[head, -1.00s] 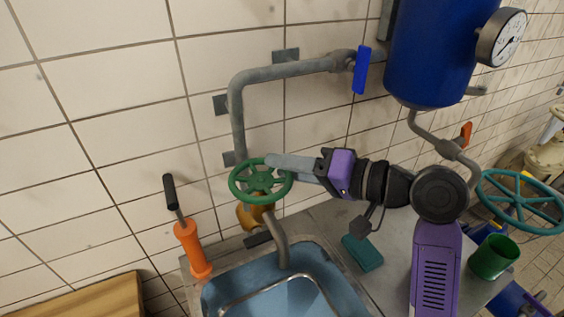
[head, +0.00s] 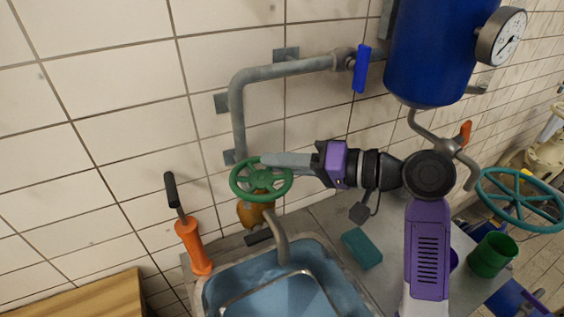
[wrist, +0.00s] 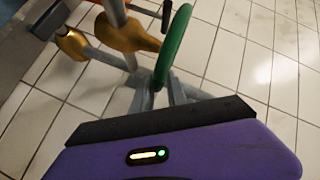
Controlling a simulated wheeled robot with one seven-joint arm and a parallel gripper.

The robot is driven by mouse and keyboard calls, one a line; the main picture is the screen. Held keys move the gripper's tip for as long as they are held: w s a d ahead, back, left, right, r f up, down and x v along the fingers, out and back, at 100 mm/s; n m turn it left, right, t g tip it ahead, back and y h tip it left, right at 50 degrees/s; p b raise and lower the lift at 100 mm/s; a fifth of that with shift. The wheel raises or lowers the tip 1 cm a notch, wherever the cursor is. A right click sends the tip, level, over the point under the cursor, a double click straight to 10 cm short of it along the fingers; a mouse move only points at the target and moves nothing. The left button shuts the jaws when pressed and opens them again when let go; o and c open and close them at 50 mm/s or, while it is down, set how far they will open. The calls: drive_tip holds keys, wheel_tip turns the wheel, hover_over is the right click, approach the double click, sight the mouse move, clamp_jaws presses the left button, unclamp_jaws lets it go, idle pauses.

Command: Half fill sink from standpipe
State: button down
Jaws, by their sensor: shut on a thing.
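The standpipe is a grey pipe (head: 237,120) on the tiled wall. It ends in a brass valve (head: 252,212) with a green handwheel (head: 247,190) and a grey spout (head: 279,241) over the sink. My gripper (head: 266,161) reaches in from the right and is shut on the handwheel's rim. In the wrist view the handwheel (wrist: 174,45) stands edge-on between my fingers (wrist: 160,97), with the brass valve (wrist: 128,34) behind it. The sink (head: 332,268) has a blue-looking basin with a pale outline inside. I cannot tell the water level, and no stream shows at the spout.
A blue lever (head: 361,69) sits on the upper pipe beside a blue tank (head: 430,50) with a gauge (head: 502,37). A teal sponge (head: 362,248) and green cup (head: 492,255) are at right, below a teal wheel (head: 521,200).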

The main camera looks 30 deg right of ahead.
drive_tip(key=shift+w+a+f+n+g+y, duration=0.15)
drive_tip(key=shift+w+n+g+y, duration=0.15)
drive_tip(key=shift+n+g+y, duration=0.4)
drive_tip(key=shift+w+a+f+n+g+y, duration=0.1)
drive_tip(key=shift+w+n+g+y, duration=0.15)
drive_tip(key=shift+n+g+y, duration=0.45)
drive_tip(key=shift+d, duration=0.1)
drive_tip(key=c, duration=1.4)
unclamp_jaws()
drive_tip(key=shift+r, duration=0.1)
drive_tip(key=b+v, duration=0.1)
drive_tip(key=v, duration=0.6)
drive_tip(key=shift+s+d+r+b, duration=0.15)
drive_tip(key=shift+s+d+b, duration=0.1)
drive_tip(key=shift+b, duration=0.15)
